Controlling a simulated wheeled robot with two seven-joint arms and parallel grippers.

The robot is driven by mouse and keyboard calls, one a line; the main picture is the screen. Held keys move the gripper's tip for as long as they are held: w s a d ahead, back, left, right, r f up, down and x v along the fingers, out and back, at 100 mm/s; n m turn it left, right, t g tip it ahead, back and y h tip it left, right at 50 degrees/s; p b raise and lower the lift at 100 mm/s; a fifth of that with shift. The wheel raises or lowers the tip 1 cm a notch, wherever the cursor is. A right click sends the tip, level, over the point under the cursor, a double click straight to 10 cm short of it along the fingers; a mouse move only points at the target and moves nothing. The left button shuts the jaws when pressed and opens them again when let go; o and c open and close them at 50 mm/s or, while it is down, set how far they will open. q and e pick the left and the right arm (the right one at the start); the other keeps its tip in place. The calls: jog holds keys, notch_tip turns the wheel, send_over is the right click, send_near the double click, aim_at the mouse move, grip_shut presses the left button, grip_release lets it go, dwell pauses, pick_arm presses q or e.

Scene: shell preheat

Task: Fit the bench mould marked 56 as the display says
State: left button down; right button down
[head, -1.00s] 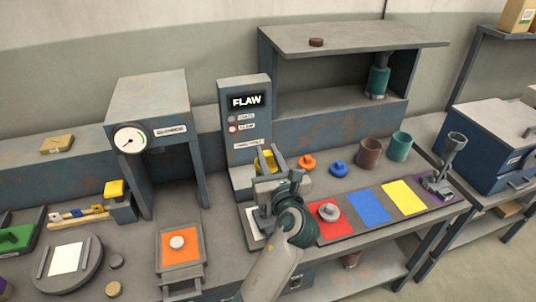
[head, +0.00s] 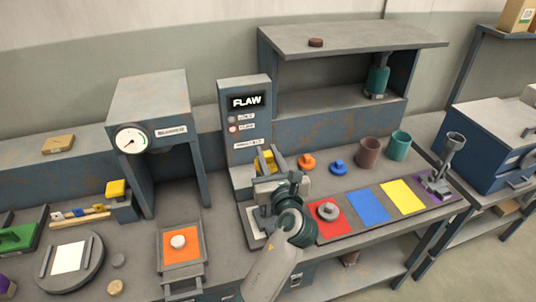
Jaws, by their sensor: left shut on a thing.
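The display (head: 247,101) on the tall grey-blue unit reads FLAW. One lamp (head: 233,129) below it looks red. My left gripper (head: 269,160) is at the foot of this unit, its fingers on either side of a yellow piece (head: 266,158) and shut on it. The gripper hides most of the piece and the fixture under it. A grey round piece (head: 328,211) sits on the red square. An orange piece (head: 307,161) and a blue piece (head: 338,167) lie behind the coloured squares. I cannot read a 56 on any piece. My right gripper is not in view.
Blue (head: 369,206) and yellow (head: 404,196) squares are bare. Brown (head: 369,152) and teal (head: 399,146) cups stand behind them. At left are a gauge press (head: 148,105), an orange plate (head: 176,252) with a pale disc, and a round turntable (head: 93,252). A shelf overhangs the back.

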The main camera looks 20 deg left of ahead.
pick_arm(q)
jog(key=shift+f, duration=0.6)
jog(key=c, duration=1.8)
grip_release()
jog(key=shift+s+d, duration=0.1)
jog(key=shift+s, duration=0.05)
jog(key=shift+p+v, duration=1.05)
jog(key=shift+v, duration=1.65)
jog(key=p, duration=0.2)
send_near(269, 160)
jog(key=shift+s+d, duration=0.15)
jog(key=shift+s, duration=0.05)
jog(key=shift+f+b, duration=0.1)
jog(key=shift+b, duration=0.2)
